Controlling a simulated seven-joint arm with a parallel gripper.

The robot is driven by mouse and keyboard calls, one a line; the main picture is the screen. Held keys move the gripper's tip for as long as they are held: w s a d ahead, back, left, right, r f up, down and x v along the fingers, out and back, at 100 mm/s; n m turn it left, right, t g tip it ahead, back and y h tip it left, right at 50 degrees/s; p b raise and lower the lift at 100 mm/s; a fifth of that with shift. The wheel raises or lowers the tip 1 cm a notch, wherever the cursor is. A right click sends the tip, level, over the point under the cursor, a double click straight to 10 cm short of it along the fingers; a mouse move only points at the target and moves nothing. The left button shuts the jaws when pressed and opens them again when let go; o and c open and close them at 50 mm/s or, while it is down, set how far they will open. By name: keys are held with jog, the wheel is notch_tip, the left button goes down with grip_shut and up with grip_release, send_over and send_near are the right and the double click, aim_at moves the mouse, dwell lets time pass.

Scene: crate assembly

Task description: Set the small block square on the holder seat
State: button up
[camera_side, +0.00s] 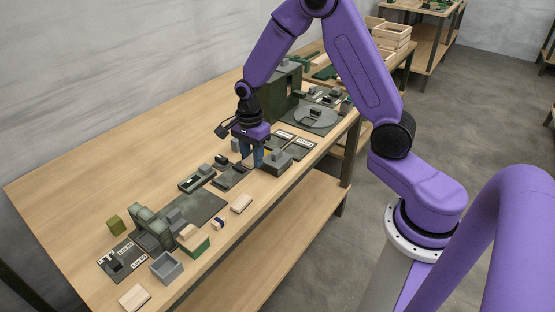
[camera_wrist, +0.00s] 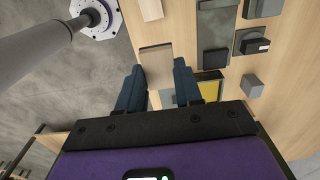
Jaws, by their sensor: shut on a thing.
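My gripper (camera_side: 252,158) is low over the middle of the bench in the side view, with its blue fingers pointing down. In the wrist view its fingers (camera_wrist: 158,82) stand on both sides of a small tan block (camera_wrist: 157,60), and the gripper is shut on it. In the side view the fingers mostly hide the block. I cannot tell for sure which part is the holder seat. A dark flat plate (camera_side: 232,177) lies just left of the gripper; it also shows in the wrist view (camera_wrist: 213,30).
A dark base (camera_side: 275,167) with a grey block stands close right of the fingers. A loose wooden block (camera_side: 241,203) lies near the front edge. Green fixtures (camera_side: 150,225) and a grey open box (camera_side: 166,267) stand at lower left. The bench's back left is clear.

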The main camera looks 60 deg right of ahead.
send_over(230, 178)
notch_tip(230, 178, down, 4)
jog(key=shift+f, duration=3.15)
jog(key=shift+f, duration=0.1)
jog(key=o, duration=1.1)
jog(key=shift+c, duration=0.2)
notch_tip(230, 178, up, 7)
